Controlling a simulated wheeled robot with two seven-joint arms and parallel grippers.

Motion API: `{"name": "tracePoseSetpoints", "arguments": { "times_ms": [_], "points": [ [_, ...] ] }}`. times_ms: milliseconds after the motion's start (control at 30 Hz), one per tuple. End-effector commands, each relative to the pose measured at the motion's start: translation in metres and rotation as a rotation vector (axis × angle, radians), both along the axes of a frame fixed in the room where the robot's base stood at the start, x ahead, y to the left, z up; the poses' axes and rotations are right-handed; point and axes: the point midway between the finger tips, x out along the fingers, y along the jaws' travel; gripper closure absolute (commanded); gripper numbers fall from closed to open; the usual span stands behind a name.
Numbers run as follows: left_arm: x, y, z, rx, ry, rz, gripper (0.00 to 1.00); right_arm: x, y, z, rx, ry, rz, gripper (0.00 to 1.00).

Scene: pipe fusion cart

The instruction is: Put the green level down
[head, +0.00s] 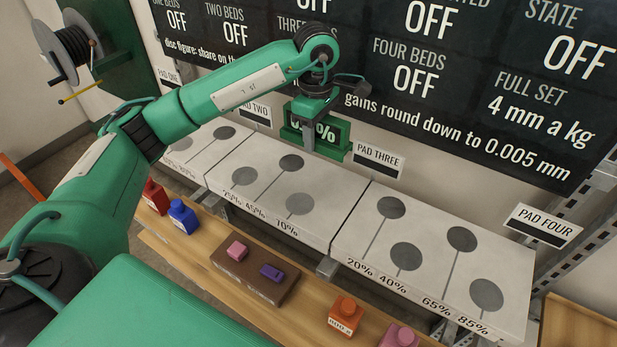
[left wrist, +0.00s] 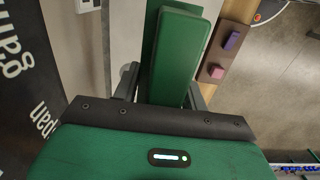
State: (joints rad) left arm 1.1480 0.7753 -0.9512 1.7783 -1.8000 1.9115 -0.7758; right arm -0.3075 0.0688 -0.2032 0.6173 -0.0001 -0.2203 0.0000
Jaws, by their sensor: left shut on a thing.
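The green level (head: 335,140) is a dark green block with a partly hidden white percent figure on its face. My left gripper (head: 308,147) is shut on it from above and holds it near the wall board, beside the PAD THREE sign (head: 378,158), over the back of the pale slabs. I cannot tell whether its underside touches anything. In the left wrist view the level (left wrist: 180,55) lies long between the two fingers of my left gripper (left wrist: 162,95). My right gripper is not in view.
A pale slab (head: 335,245) with grey discs runs to the right; another pale slab (head: 230,165) lies left of it. In front, a wooden shelf (head: 190,258) carries red, blue, orange and pink weights and a brown block (head: 238,270). The dark board (head: 460,130) stands close behind.

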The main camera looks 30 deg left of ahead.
Motion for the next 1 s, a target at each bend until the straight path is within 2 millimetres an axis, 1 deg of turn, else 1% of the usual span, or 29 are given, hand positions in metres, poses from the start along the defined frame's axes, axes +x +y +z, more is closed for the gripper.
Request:
{"name": "tracePoseSetpoints", "arguments": {
  "times_ms": [33,200,300,400,500,667,900,1000],
  "points": [
    [-0.002,0.001,-0.012,0.002,0.007,0.000,0.88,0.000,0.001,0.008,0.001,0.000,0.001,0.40],
    [-0.001,0.001,-0.057,0.001,0.007,0.000,0.88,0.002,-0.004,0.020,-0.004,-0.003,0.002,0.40],
    [-0.001,0.000,-0.082,-0.001,0.005,-0.002,0.88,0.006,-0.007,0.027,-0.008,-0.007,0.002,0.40],
    [-0.001,0.000,-0.099,0.000,0.002,-0.001,0.88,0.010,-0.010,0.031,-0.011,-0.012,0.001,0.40],
    [0.000,0.000,-0.110,-0.001,0.000,-0.002,0.88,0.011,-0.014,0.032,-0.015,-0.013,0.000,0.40],
    [0.000,0.000,-0.120,0.001,0.001,-0.003,0.88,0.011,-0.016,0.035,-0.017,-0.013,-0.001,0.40],
    [0.000,0.000,-0.153,0.000,0.002,-0.003,0.88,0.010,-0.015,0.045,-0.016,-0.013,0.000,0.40],
    [0.000,0.000,-0.156,0.000,-0.002,-0.004,0.88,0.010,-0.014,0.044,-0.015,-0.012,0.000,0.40]
  ]
}}
